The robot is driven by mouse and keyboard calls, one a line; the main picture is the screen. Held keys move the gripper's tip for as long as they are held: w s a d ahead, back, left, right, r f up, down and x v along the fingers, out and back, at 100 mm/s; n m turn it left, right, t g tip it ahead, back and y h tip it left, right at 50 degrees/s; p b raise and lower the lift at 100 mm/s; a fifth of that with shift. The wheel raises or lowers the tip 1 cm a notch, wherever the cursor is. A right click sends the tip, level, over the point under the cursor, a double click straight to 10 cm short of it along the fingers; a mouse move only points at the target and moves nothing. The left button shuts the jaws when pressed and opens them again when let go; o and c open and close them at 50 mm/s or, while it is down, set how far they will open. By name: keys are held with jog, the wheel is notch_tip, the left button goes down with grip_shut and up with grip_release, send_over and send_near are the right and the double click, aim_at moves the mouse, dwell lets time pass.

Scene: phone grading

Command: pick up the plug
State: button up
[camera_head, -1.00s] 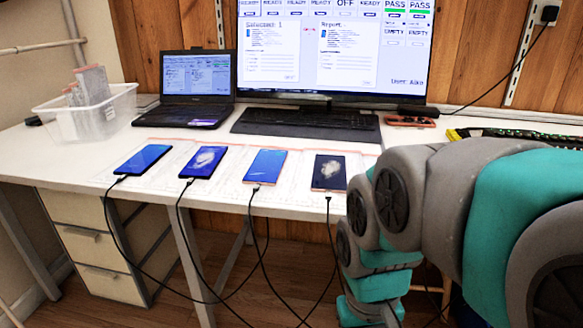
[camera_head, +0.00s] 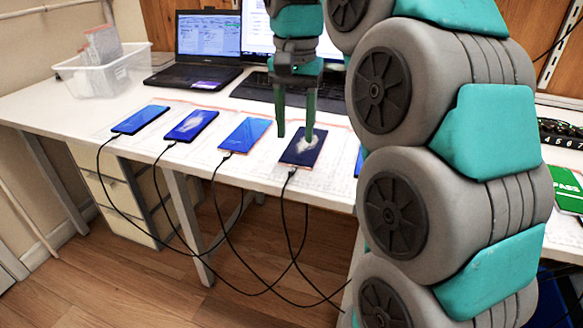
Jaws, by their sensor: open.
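Several phones lie in a row on the white table, with black charging cables plugged into their near ends. The plugs show at the first phone from the left (camera_head: 116,136), at the second (camera_head: 171,144), at the third (camera_head: 225,155) and at the fourth (camera_head: 291,171). My gripper (camera_head: 296,137) points down over the fourth phone (camera_head: 304,147), its fingers apart and nothing between them. The plug at that phone's near edge is a little nearer the camera than the fingertips. The gap in height is hard to tell.
A clear bin (camera_head: 104,72) stands at the back left, beside a laptop (camera_head: 207,50). A keyboard (camera_head: 255,88) lies behind the phones. A further phone (camera_head: 359,161) is mostly hidden by my arm. Cables hang loosely over the table's front edge.

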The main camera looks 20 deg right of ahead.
aim_at(292, 171)
jog(key=shift+f+b, duration=1.1)
jog(key=shift+f, duration=0.25)
jog(key=shift+a+f+p, duration=0.15)
jog(key=shift+f+p, duration=0.05)
jog(key=shift+f, duration=1.05)
jog(key=shift+a+f+p, duration=0.15)
jog(key=shift+f, duration=1.1)
jog(key=shift+f, duration=0.25)
grip_shut()
